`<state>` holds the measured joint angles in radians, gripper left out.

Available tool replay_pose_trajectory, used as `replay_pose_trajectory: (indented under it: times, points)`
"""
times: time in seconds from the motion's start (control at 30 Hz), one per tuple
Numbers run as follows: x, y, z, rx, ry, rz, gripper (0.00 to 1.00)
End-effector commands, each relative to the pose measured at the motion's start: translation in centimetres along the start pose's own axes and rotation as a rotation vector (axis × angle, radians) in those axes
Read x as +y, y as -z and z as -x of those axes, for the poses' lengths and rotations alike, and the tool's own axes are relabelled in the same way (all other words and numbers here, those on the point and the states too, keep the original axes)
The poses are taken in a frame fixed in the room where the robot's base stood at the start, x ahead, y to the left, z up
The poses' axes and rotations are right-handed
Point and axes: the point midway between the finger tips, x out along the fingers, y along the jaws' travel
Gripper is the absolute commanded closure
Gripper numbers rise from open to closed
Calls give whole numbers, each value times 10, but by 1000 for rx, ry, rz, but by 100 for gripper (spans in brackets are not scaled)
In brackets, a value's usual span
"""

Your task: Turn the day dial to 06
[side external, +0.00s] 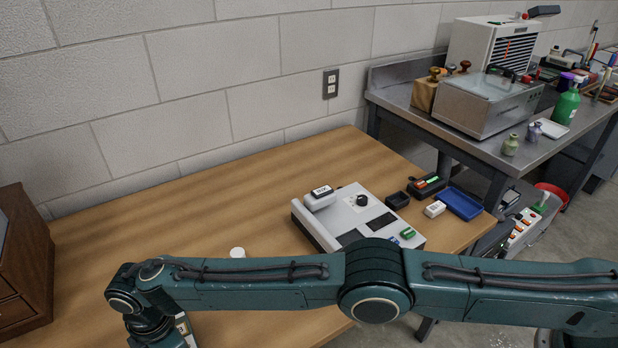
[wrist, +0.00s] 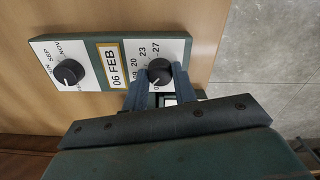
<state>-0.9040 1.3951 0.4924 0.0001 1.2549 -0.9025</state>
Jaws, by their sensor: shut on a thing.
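The day dial (wrist: 159,70) is a round black knob on a white face on the right half of a green panel (wrist: 190,46) in the wrist view. Day numbers such as 20, 23 and 27 show around it; others are hidden by my fingers. My gripper (wrist: 160,79) is shut on this knob, one finger on each side. I cannot make out where its pointer stands. A label (wrist: 113,66) reading "06 FEB" sits left of it. The month dial (wrist: 69,73) is a similar black knob farther left. In the side external view, my arm hides most of the panel.
A white cylinder (side external: 237,253) stands on the wooden table (side external: 190,225) behind my arm. A grey device (side external: 350,215) with a stamp-like block, a blue tray (side external: 459,203) and small boxes are at the right. A wooden cabinet (side external: 22,260) stands at the left edge. The table's back middle is clear.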

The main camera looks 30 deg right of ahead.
Motion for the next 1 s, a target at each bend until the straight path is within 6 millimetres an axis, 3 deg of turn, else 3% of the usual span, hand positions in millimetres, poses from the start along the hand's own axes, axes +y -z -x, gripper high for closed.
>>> replay_pose_trajectory:
  times: [0.4,0.43,0.5,0.53,1.0]
  points:
    - [0,1,1,2,-2,-7,96]
    - [0,1,1,2,-2,-7,67]
    - [0,1,1,2,-2,-7,53]
    - [0,1,0,2,-2,-7,51]
    - [0,0,6,1,-1,-9,51]
